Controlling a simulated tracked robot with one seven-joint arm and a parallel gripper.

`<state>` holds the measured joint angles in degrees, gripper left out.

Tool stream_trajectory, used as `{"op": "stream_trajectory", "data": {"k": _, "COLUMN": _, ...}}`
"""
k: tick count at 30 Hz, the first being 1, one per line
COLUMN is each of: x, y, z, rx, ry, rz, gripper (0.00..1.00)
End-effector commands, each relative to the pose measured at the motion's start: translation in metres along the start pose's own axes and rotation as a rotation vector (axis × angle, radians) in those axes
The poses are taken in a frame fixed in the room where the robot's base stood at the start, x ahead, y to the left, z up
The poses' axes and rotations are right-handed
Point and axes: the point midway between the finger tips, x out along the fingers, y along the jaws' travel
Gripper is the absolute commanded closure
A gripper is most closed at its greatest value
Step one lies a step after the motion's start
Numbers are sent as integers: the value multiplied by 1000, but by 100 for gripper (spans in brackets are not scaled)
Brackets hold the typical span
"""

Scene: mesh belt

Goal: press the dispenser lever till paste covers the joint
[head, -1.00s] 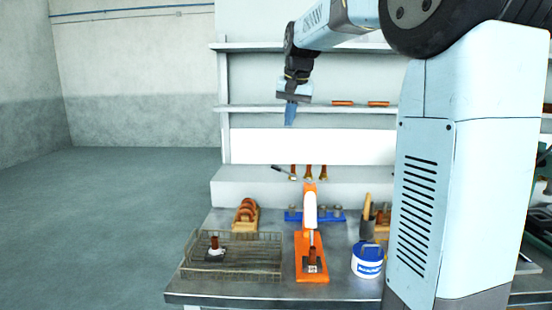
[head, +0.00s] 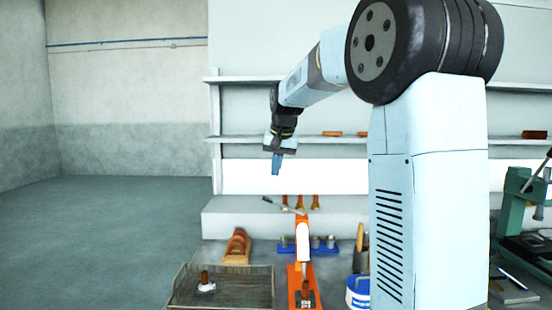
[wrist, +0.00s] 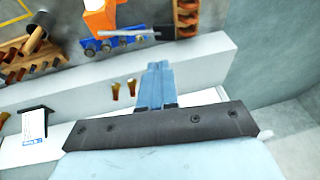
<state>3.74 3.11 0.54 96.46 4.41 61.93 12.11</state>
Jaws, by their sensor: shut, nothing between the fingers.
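The dispenser (head: 302,243) is an orange stand with a white body, on the bench. Its grey lever (head: 271,202) sticks out to the upper left. In the wrist view the lever (wrist: 130,33) lies beyond the fingertips. A brown upright piece on a dark block, apparently the joint (head: 305,291), stands on the orange base. Whether paste is on it is too small to tell. My gripper (head: 276,166) is shut and empty, pointing down above the lever and apart from it. The blue fingers of my gripper (wrist: 155,85) are together in the wrist view.
A wire basket (head: 240,289) holding a brown-and-white piece stands left of the dispenser. A wooden rack (head: 237,247) and a blue holder (head: 325,248) stand behind. A white-and-blue tub (head: 357,293) is at right. A shelf (head: 235,139) runs behind my gripper.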

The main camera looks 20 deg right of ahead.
Motion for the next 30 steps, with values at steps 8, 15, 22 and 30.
{"op": "stream_trajectory", "data": {"k": 8, "x": 47, "y": -3, "z": 3, "rx": -1, "ry": -3, "rz": 0, "gripper": 100}}
{"op": "stream_trajectory", "data": {"k": 15, "x": 69, "y": -10, "z": 10, "rx": -1, "ry": -1, "rz": 0, "gripper": 100}}
{"op": "stream_trajectory", "data": {"k": 22, "x": 74, "y": -11, "z": 11, "rx": 0, "ry": 0, "rz": 0, "gripper": 100}}
{"op": "stream_trajectory", "data": {"k": 30, "x": 74, "y": -14, "z": 12, "rx": -1, "ry": -1, "rz": 1, "gripper": 100}}
